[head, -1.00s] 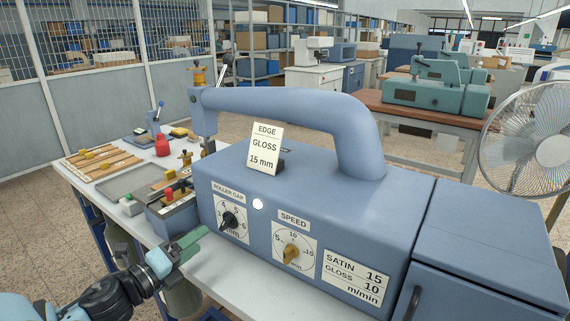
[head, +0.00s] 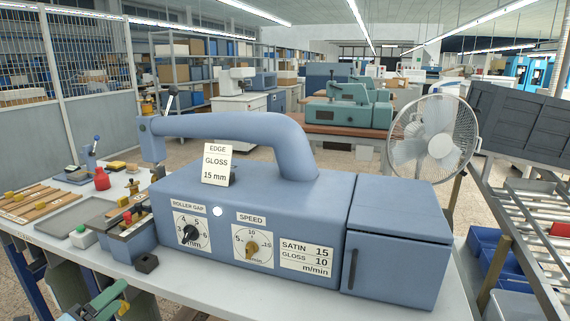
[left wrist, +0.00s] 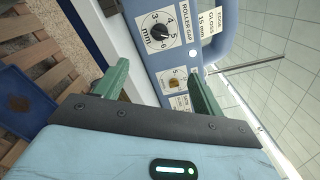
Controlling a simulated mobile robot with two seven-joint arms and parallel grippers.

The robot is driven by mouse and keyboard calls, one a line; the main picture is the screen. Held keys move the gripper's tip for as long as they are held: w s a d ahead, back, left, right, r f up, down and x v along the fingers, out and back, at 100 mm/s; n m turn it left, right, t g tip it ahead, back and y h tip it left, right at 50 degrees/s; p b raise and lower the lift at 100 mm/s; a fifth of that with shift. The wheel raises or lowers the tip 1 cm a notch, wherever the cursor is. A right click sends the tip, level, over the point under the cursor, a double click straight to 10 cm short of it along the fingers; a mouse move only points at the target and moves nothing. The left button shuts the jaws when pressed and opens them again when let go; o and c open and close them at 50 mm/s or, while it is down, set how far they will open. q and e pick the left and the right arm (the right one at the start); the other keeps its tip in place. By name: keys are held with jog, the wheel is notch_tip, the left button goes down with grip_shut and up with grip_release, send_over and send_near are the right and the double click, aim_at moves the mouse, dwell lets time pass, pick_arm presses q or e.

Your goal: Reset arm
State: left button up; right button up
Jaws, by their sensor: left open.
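My left gripper (head: 112,298) is at the lower left of the head view, at the table's front edge, partly cut off by the frame. In the left wrist view its two green fingers (left wrist: 157,78) are apart with nothing between them. The blue machine (head: 300,205) stands on the table, its thick curved arm (head: 235,125) over the top. The black roller gap knob (head: 190,234) and the brass speed knob (head: 252,248) are on its front. In the left wrist view the roller gap dial (left wrist: 158,30) lies beyond the fingers, apart from them. My right gripper is not in view.
A fan (head: 432,140) and a rack (head: 525,235) stand at right.

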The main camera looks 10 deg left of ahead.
pick_arm(q)
jog(key=s+d+f+n+g+y+p, duration=0.1)
jog(key=s+d+f+n+g, duration=0.1)
jog(key=s+f+n, duration=0.35)
jog(key=s+d+f+n+g, duration=0.1)
jog(key=s+d+f+n, duration=0.15)
jog(key=f, duration=0.55)
jog(key=s+d+f+n+g+y+p, duration=0.1)
jog(key=s+d+f+n+g, duration=0.1)
jog(key=s+f+n, duration=0.4)
jog(key=s+d+f+n+g+h, duration=0.1)
jog(key=s+d+f+n, duration=0.3)
jog(key=d, duration=0.4)
jog(key=s+d+f+n+g+h, duration=0.1)
jog(key=s+d+f+n+g, duration=0.2)
jog(key=s+d+f+n, duration=0.2)
jog(key=s+d+f, duration=0.1)
jog(key=d+f, duration=0.1)
jog(key=d, duration=0.1)
jog(key=shift+s+d+p, duration=0.25)
jog(key=shift+d+p, duration=0.1)
jog(key=shift+d, duration=0.05)
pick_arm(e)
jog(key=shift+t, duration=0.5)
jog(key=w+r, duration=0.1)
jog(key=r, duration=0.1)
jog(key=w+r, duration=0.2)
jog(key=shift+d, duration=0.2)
